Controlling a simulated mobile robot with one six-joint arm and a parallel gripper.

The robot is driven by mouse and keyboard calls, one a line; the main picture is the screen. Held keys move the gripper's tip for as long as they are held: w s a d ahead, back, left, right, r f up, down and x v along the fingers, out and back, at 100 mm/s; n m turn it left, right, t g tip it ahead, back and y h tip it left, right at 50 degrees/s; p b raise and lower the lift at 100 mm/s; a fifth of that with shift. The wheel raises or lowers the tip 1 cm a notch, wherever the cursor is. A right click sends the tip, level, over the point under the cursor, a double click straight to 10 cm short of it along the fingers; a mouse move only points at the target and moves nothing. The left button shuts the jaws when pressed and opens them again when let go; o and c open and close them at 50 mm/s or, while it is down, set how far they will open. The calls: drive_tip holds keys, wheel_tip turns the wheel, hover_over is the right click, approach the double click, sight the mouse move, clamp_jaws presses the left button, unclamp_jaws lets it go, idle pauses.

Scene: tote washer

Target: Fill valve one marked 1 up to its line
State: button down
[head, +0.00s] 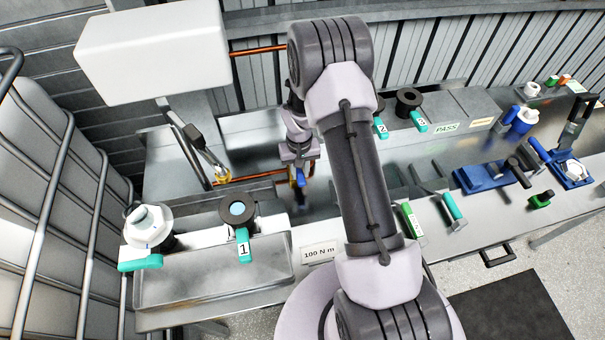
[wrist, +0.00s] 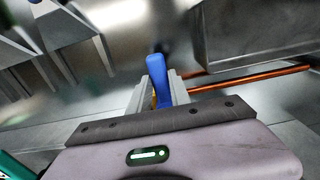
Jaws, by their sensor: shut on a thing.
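Valve one (head: 238,209) is a round black collar with a pale blue disc in its middle. Its teal handle (head: 243,245) carries the label 1 and points toward the front of the bench. My gripper (head: 298,172) is behind and right of valve one, shut on a blue lever (wrist: 168,75). The lever stands up between the fingers in the wrist view, and a bit of yellow shows beside it. A copper pipe (wrist: 250,79) runs in from the right toward it; the fingers hide where they meet. I cannot make out a fill line on valve one.
A white-topped valve (head: 148,226) with a teal handle stands left of valve one, above a metal tray (head: 212,277). Valves 2 (head: 380,129) and 3 (head: 408,101) are at the back right. Blue fixtures (head: 485,177) and tools lie on the right bench. A wire cage is at far left.

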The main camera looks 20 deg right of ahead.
drive_tip(key=c, duration=1.2)
unclamp_jaws()
wheel_tip(320, 180, up, 18)
drive_tip(key=p, duration=0.1)
drive_tip(key=shift+f+p, duration=0.25)
drive_tip(key=shift+p, duration=0.15)
